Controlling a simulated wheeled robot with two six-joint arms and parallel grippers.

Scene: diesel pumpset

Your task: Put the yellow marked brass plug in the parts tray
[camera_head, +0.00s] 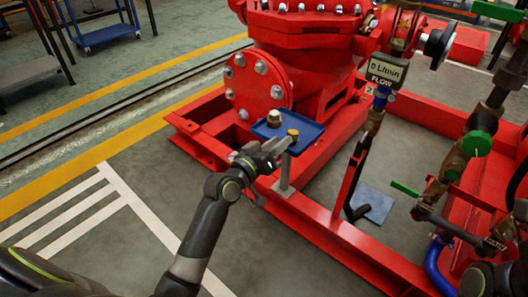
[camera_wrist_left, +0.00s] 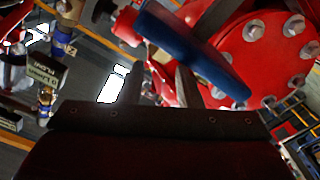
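The blue parts tray (camera_head: 310,130) stands on a short post at the corner of the red pump frame. A pale brass plug (camera_head: 273,118) is at its far left side. A second brass piece with a yellow-orange look (camera_head: 292,134) is at its near side; its marking is too small to read. My left gripper (camera_head: 279,147) is at the tray's near left edge, close to the second piece. In the left wrist view its two fingers (camera_wrist_left: 161,80) stand apart with nothing visible between them, and the blue tray (camera_wrist_left: 195,50) is just beyond. My right gripper (camera_head: 428,212) seems to be among the pipework at right; its fingers are unclear.
The red pump (camera_head: 310,60) rises right behind the tray. A flow meter (camera_head: 385,72) on a pipe stands to its right. Green valve handles (camera_head: 477,143) and red piping crowd the right side.

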